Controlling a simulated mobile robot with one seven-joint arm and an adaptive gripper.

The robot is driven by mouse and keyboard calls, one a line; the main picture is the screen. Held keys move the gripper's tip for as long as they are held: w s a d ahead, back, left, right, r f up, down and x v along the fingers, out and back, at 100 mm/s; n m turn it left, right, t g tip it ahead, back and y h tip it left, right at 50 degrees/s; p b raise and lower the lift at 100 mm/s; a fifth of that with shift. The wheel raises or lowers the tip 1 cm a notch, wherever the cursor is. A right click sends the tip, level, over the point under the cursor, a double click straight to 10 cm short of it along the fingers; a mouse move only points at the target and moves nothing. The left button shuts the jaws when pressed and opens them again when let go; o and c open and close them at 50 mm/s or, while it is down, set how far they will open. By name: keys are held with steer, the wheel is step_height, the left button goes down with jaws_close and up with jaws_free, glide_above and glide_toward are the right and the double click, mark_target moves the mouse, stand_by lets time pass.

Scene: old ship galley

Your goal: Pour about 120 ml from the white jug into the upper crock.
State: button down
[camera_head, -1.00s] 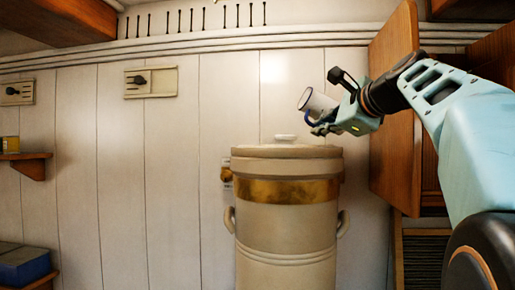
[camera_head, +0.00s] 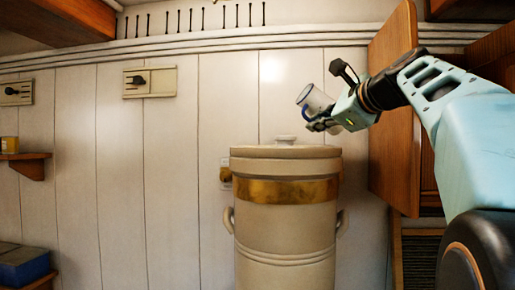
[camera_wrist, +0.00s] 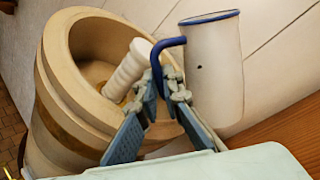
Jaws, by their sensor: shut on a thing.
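The white jug (camera_head: 318,101) has a blue rim and blue handle. It is tilted, its mouth toward the upper left in the head view, above the right side of the crock. In the wrist view the jug (camera_wrist: 214,75) is beside the crock's opening. My gripper (camera_head: 319,124) is shut on its blue handle; the fingers (camera_wrist: 163,88) show in the wrist view. The upper crock (camera_head: 285,165) is beige with a brass band. The wrist view shows the crock (camera_wrist: 60,75) open, with a white ribbed cylinder (camera_wrist: 128,70) standing inside. No liquid or stream is visible.
An open wooden door (camera_head: 393,115) stands close to the right of the jug and crock. A side handle (camera_head: 229,219) sticks out from the crock. The panelled wall (camera_head: 170,180) is behind. Free room lies left of the crock.

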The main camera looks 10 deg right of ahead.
mark_target(317, 106)
steer(key=shift+a+f+m+y, duration=0.3)
steer(key=shift+a+m, duration=0.1)
steer(key=shift+m, duration=0.2)
steer(key=shift+a+r+m+y, duration=0.3)
steer(key=shift+r+m, duration=0.45)
steer(key=shift+m, duration=0.05)
steer(key=shift+d+r+m+y, duration=0.3)
steer(key=shift+r+m+y, duration=0.1)
steer(key=shift+r+m, duration=0.3)
steer(key=shift+w+d+f+m+t, duration=0.1)
steer(key=shift+d+f+m+t, duration=0.15)
steer(key=shift+m, duration=0.35)
steer(key=shift+r+m+y, duration=0.3)
steer(key=shift+r+m, duration=0.3)
steer(key=shift+r, duration=0.15)
steer(key=shift+d+r+m+t+y, duration=0.15)
steer(key=shift+m+t, duration=0.1)
steer(key=shift+m, duration=0.3)
steer(key=shift+d+r+m+t+y, duration=0.1)
steer(key=shift+m+t+y, duration=0.1)
steer(key=shift+m, duration=0.35)
